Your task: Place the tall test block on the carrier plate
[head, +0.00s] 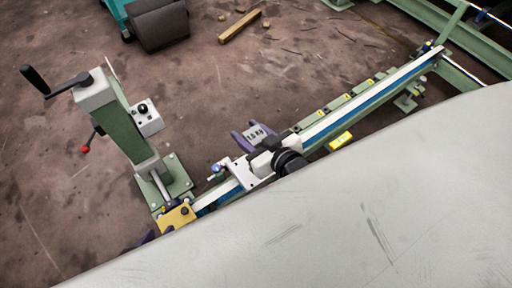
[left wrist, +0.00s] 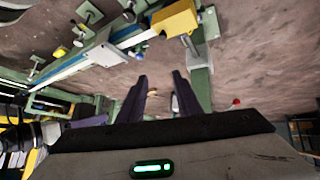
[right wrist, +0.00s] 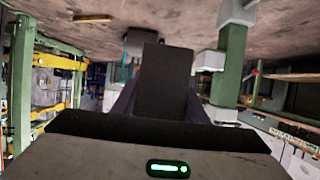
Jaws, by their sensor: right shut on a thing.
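The tall test block is a grey block marked 1.5 KG (head: 257,134) in the head view. My right gripper (head: 250,139) is shut on it, with purple fingers on either side. In the right wrist view the block (right wrist: 165,82) stands dark between the fingers. My left gripper (left wrist: 155,98) is open, with nothing between its fingers. In the head view only a purple bit of it (head: 138,244) shows behind a large pale surface. A white plate (head: 240,168) with a knob sits on the blue-striped rail; I cannot tell whether it is the carrier plate.
A green column (head: 130,130) with a black crank (head: 48,82) and control box (head: 147,117) stands left. A yellow block (head: 177,217) sits at the rail's near end. The rail (head: 360,105) runs to the upper right. A pale surface (head: 350,220) hides the lower right.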

